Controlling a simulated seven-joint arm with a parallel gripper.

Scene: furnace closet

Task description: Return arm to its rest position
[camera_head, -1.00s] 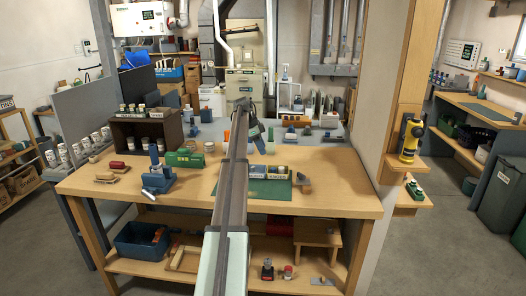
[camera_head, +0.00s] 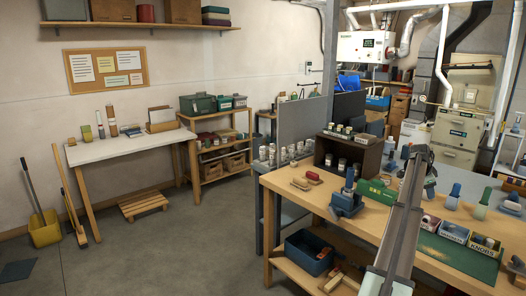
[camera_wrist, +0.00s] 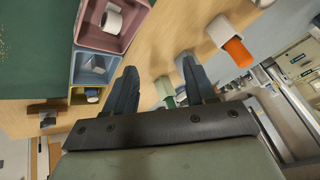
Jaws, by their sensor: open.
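My arm stretches out over the wooden workbench (camera_head: 300,187) at the right of the head view. My gripper (camera_head: 419,156) is small at its far end there. In the wrist view my gripper (camera_wrist: 158,88) has its two dark fingers spread apart, with nothing between them. Beside the left finger are a pink bin (camera_wrist: 126,36) holding a white roll, a blue bin and a yellow bin. A white cylinder with an orange end (camera_wrist: 233,45) lies to the upper right of the fingers.
A green mat (camera_head: 450,256) with small labelled bins (camera_head: 453,232) lies right of my arm. A blue device (camera_head: 347,203) and a dark shelf box (camera_head: 350,154) stand to its left. The floor (camera_head: 165,250) at left is open, with a wooden pallet (camera_head: 143,204) and a yellow bucket (camera_head: 45,230).

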